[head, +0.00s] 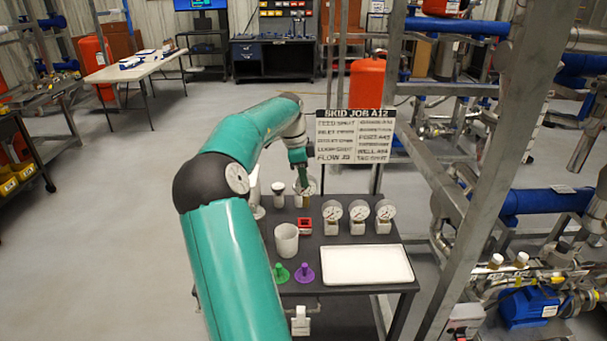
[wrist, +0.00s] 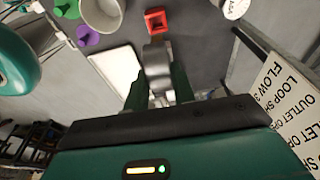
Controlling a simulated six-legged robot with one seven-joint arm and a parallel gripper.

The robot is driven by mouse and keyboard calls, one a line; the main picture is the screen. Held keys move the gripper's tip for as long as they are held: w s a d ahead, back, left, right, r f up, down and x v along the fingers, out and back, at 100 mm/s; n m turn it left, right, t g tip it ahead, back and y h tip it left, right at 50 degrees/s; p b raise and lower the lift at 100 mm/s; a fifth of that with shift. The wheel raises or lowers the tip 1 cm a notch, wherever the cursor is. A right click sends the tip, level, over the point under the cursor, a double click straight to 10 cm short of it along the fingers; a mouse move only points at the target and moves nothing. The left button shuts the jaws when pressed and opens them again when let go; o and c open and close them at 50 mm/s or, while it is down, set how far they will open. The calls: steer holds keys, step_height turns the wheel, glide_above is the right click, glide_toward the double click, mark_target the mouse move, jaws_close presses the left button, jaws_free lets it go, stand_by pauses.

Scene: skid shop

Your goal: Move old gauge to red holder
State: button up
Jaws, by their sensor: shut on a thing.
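My gripper (head: 299,170) is at the far side of the dark cart, beyond the red holder. It is shut on the old gauge (head: 312,186), whose pale round edge shows partly behind the fingers. In the wrist view, my gripper (wrist: 158,92) has its two dark green fingers on either side of the grey old gauge (wrist: 156,62); its dial is not readable. The red holder (head: 305,226) is a small square block with an opening on the cart. It also shows in the wrist view (wrist: 156,20), just beyond the held gauge in that picture and apart from it.
Three white-faced gauges (head: 358,214) stand right of the holder. A white cup (head: 286,241), green cone (head: 282,274), purple cone (head: 304,273) and white tray (head: 367,265) are nearer. A sign board (head: 355,136) stands behind; a steel post (head: 500,170) rises at right.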

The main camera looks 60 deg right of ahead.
mark_target(303, 191)
steer(key=shift+f, duration=2.75)
steer(key=shift+w+f, duration=0.2)
steer(key=shift+f, duration=1.9)
steer(key=o, duration=1.2)
steer(key=shift+c, duration=0.2)
steer(key=shift+r, duration=0.1)
steer(key=shift+r, duration=3.65)
